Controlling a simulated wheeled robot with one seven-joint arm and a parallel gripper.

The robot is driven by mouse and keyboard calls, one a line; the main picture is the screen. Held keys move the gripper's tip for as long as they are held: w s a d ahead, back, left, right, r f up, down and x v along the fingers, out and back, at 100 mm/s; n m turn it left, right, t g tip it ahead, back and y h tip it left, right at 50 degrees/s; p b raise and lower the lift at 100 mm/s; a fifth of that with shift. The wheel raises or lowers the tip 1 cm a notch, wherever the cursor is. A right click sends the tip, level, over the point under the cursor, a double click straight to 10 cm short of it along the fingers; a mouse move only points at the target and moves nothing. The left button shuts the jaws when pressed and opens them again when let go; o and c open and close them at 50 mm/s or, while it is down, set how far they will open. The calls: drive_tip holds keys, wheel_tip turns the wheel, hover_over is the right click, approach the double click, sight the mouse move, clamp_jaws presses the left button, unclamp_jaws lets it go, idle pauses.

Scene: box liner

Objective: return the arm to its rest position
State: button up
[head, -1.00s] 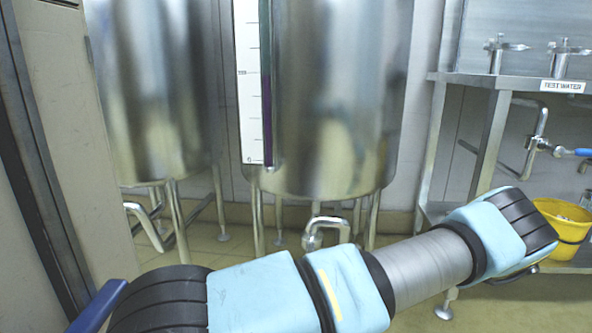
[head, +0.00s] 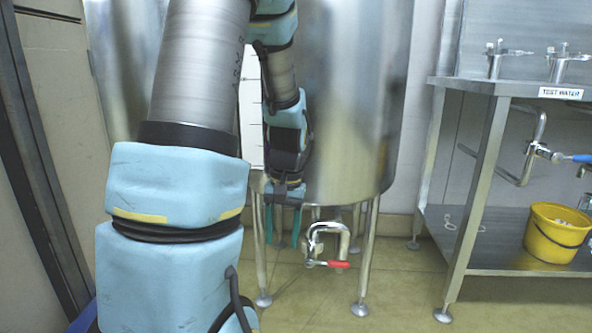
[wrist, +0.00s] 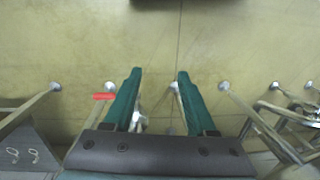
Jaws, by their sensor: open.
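My arm stands raised and folded at the left of the head view. My gripper (head: 283,228) hangs down from it, in front of the lower part of a steel tank (head: 345,120). In the wrist view, my gripper (wrist: 157,95) has its two green fingers apart with nothing between them. The fingers point toward the floor (wrist: 215,50).
A tap with a red handle (head: 335,264) sits under the tank, right of my gripper. A steel bench (head: 480,140) with a yellow bucket (head: 556,232) on its lower shelf stands at the right. The floor (head: 400,290) between tank and bench is clear.

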drive_tip(key=s+a+r+n+t+h, duration=0.1)
drive_tip(key=s+a+r+t, duration=0.1)
drive_tip(key=s+a, duration=0.3)
wheel_tip(320, 180, up, 38)
drive_tip(key=s+d+p, duration=0.1)
drive_tip(key=p, duration=3.7)
drive_tip(key=shift+d+r, duration=0.2)
drive_tip(key=shift+s, duration=0.1)
drive_tip(key=shift+c, duration=0.6)
